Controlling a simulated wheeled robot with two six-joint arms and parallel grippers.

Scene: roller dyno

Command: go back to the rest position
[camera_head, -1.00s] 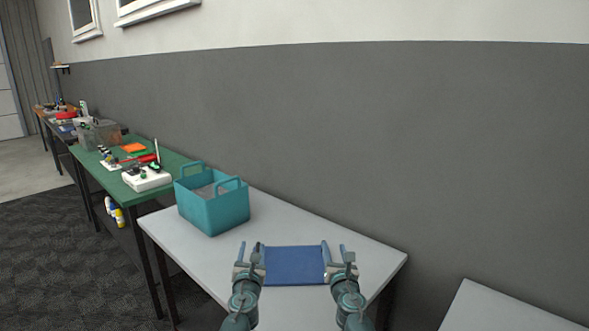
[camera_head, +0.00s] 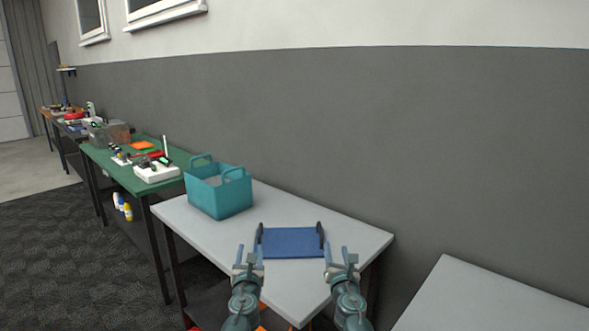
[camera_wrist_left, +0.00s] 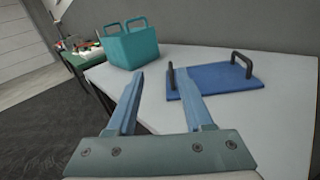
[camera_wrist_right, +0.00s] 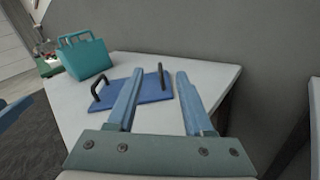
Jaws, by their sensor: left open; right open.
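My left gripper (camera_head: 250,254) is open and empty, in front of the blue tray's left side in the head view. My right gripper (camera_head: 341,256) is open and empty, in front of the tray's right side. The blue tray (camera_head: 290,243) with two dark handles lies flat on the light grey table. It also shows in the left wrist view (camera_wrist_left: 218,78) and the right wrist view (camera_wrist_right: 150,92). Both grippers are apart from its handles, with nothing between their fingers.
A teal basket (camera_head: 220,197) with handles stands on the light grey table (camera_head: 343,236), left of the tray. A green table (camera_head: 110,163) with several small items stands further left. Another grey tabletop (camera_head: 480,305) is at the lower right. A dark wall runs behind.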

